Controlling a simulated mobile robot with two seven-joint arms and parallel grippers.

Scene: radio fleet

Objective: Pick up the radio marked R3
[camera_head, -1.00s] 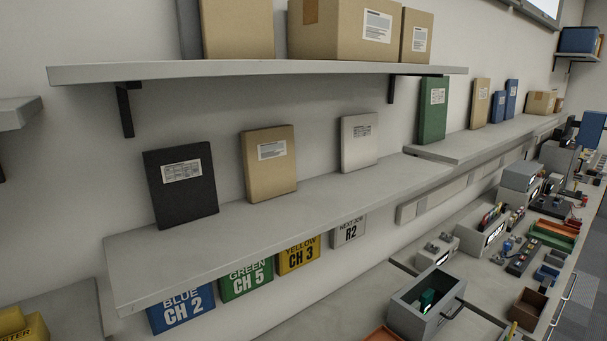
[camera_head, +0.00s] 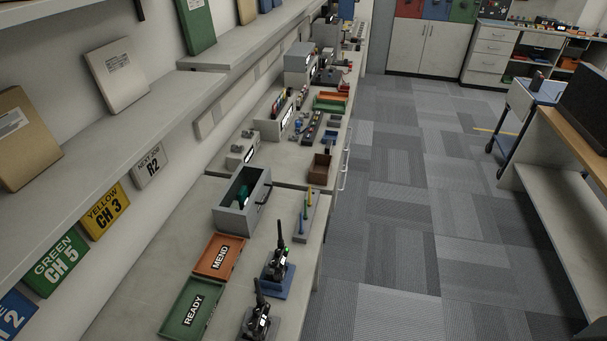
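Two black handheld radios stand upright on the workbench in the head view. One radio (camera_head: 278,262) stands on a blue base to the right of the orange MEND tray. The other radio (camera_head: 259,322) stands nearer, on a grey base right of the green READY tray. A sign on the wall reads NEXT JOB R2 (camera_head: 151,166). Neither of my grippers is in view.
The orange MEND tray (camera_head: 234,244) and green READY tray (camera_head: 173,327) lie on the bench. A grey open box (camera_head: 231,219) stands behind them. Channel signs hang under the shelf at left. Carpeted floor (camera_head: 392,240) right of the bench is clear; a desk stands at far right.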

